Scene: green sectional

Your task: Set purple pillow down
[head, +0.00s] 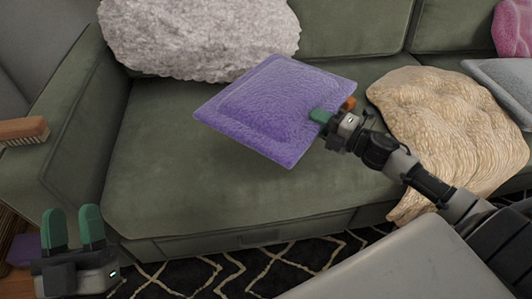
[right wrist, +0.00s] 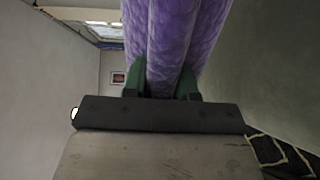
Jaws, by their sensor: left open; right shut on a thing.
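The purple pillow (head: 268,108) is a square, textured cushion in front of and over the left seat of the green sofa (head: 170,190). My right gripper (head: 335,115) is shut on the pillow's right corner. In the right wrist view, the pillow (right wrist: 165,45) is pinched between the green fingers of the right gripper (right wrist: 162,82). Whether the pillow touches the seat I cannot tell. My left gripper (head: 73,230) is open and empty, low at the left in front of the sofa.
A fluffy grey-white pillow (head: 195,35) leans on the backrest. A beige knobbly pillow (head: 450,125) lies at the right, with grey (head: 508,85) and pink (head: 513,28) pillows beyond. A brush (head: 22,131) lies on the armrest. The seat left of the purple pillow is bare.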

